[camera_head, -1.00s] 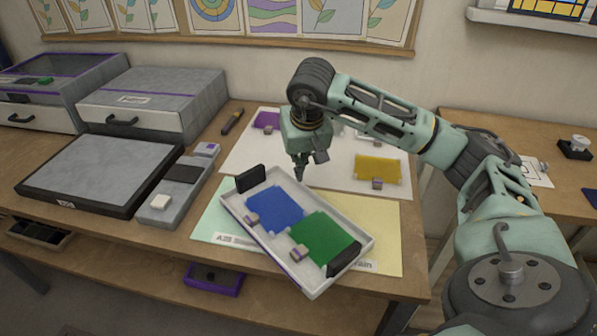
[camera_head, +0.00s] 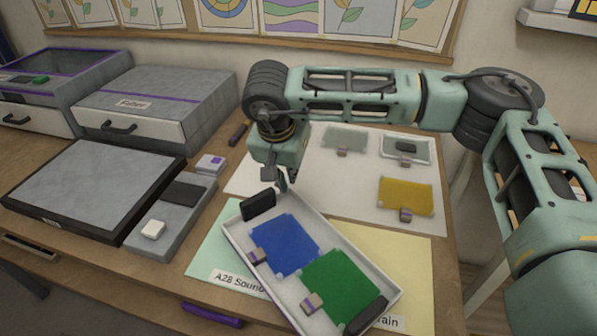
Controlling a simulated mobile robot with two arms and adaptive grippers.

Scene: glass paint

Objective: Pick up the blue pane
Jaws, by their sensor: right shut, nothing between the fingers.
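The blue pane (camera_head: 284,243) lies flat in a white tray (camera_head: 237,234), with a small tan and purple clip (camera_head: 257,257) at its left edge. A green pane (camera_head: 342,287) lies beside it in the same tray, with its own clip (camera_head: 312,303). My right gripper (camera_head: 281,187) is shut and empty, pointing down just behind the tray's far rim, close to the black handle (camera_head: 258,205). It is apart from the blue pane. My left gripper is not in view.
A yellow pane (camera_head: 406,196), a pale pane (camera_head: 344,140) and a small white tray (camera_head: 408,160) lie on the white sheet (camera_head: 335,190). A grey light panel (camera_head: 90,187) and a grey control box (camera_head: 170,215) stand left. Drawer boxes (camera_head: 150,105) stand behind.

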